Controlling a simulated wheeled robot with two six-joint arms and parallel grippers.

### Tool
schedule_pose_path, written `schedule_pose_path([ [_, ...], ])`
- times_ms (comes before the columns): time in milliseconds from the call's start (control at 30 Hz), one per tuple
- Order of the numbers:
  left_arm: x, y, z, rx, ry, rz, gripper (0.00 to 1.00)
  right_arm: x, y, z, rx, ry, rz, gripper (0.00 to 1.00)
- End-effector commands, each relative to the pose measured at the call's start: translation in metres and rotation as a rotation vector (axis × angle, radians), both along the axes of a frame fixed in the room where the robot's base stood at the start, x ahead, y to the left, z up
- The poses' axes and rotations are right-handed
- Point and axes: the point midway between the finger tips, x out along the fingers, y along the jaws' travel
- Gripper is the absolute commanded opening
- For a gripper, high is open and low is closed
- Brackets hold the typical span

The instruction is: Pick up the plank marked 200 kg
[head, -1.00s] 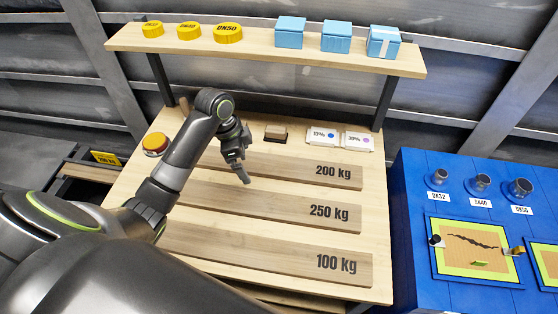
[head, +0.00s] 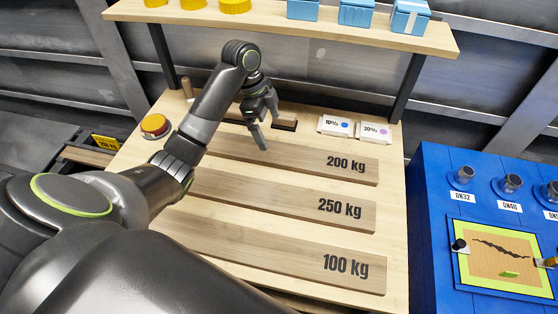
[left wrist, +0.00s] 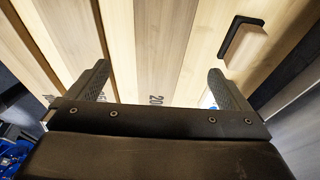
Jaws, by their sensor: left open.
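The plank marked 200 kg (head: 310,163) lies flat on the bench, the farthest of the three marked planks, its label at the right end. My left gripper (head: 268,133) is open and empty above this plank's far edge, left of the label. In the left wrist view the 200 kg plank (left wrist: 158,45) runs between the spread fingers of the left gripper (left wrist: 158,72), with part of its label showing above the gripper body. No contact is visible. My left arm hides the plank's left end. My right gripper is not in view.
The 250 kg plank (head: 300,202) and 100 kg plank (head: 290,257) lie nearer. Behind are a dark-edged wooden block (head: 285,122), two white cards (head: 352,129) and a shelf (head: 280,22). A round orange button (head: 155,124) is left; a blue cabinet (head: 430,220) is right.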

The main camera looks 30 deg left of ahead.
Motion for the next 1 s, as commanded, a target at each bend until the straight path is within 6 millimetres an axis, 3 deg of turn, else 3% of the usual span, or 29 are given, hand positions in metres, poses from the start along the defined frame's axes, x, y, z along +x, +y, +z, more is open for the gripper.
schedule_pose_path([
  [33,0.001,-0.002,-0.012,-0.001,-0.001,-0.001,1.0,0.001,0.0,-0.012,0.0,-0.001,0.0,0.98],
  [300,0.003,-0.01,-0.04,-0.001,-0.001,0.0,1.0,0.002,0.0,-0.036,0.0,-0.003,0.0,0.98],
  [533,0.003,-0.012,-0.047,0.0,-0.001,0.001,1.0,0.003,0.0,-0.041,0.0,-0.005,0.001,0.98],
  [667,0.005,-0.017,-0.066,-0.002,0.001,0.001,1.0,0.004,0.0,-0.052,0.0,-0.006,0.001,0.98],
  [1000,0.008,-0.024,-0.095,0.001,0.0,0.001,1.0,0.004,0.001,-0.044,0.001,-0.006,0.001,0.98],
])
